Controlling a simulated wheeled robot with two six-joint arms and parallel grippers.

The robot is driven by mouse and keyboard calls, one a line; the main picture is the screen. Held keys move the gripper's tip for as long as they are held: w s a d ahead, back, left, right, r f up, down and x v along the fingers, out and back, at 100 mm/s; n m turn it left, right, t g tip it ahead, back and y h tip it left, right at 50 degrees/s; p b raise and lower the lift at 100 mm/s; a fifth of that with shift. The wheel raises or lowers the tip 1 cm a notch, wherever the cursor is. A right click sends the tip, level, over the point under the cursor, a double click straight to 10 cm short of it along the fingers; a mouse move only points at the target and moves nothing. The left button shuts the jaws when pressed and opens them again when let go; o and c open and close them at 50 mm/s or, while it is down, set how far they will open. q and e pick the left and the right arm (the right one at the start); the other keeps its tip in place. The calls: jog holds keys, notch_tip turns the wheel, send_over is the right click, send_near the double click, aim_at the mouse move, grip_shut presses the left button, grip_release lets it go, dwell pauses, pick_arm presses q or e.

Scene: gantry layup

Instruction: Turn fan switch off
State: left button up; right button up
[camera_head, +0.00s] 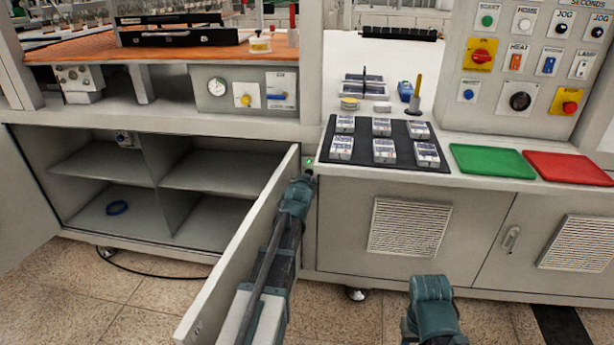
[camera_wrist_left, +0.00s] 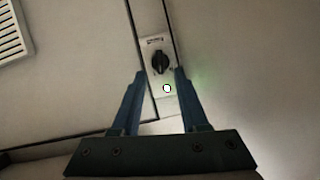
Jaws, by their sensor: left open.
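A black rotary knob (camera_wrist_left: 159,62) sits on a small pale plate (camera_wrist_left: 147,43) with a label too small to read. I take it for the fan switch, but cannot read its setting. A white light (camera_wrist_left: 167,88) glows just below it in the left wrist view. My left gripper (camera_wrist_left: 158,73) is open and empty, with its blue fingertips either side of the knob's lower part. I cannot tell whether they touch it. In the head view a green light (camera_head: 309,161) shows on the cabinet just beyond the end of my left arm.
An open cabinet door (camera_head: 235,255) stands close to the left of my left arm. A vented panel (camera_head: 408,228) lies to the right. Above is a bench with a black mat (camera_head: 362,151) of boxes, a green tray (camera_head: 492,161) and a red tray (camera_head: 568,169).

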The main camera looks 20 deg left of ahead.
pick_arm(q)
jog(key=p+v, duration=0.2)
jog(key=v, duration=0.6)
jog(key=shift+s+r+p, duration=0.15)
jog(key=shift+s+p, duration=0.2)
jog(key=shift+p, duration=0.05)
jog(key=shift+d, duration=0.1)
jog(key=s+d+r+m+g+h+p, duration=0.1)
jog(key=s+d+r+g+h+p, duration=0.15)
jog(key=s+d+r+p, duration=0.55)
jog(key=s+d+r+m+g+h+p, duration=0.15)
jog(key=d+r+g+p, duration=0.25)
jog(key=d+p, duration=0.8)
jog(key=s+d+r+m+g+p, duration=0.1)
jog(key=s+d+r+g+p, duration=0.2)
jog(key=s+r+p, duration=0.3)
jog(key=s+d+r+m+g+y+p, duration=0.1)
jog(key=s+d+r+p, duration=0.4)
jog(key=s+p, duration=0.7)
jog(key=r+m+g, duration=0.1)
jog(key=g, duration=0.1)
jog(key=shift+d+r+g, duration=0.35)
jog(key=shift+d, duration=0.05)
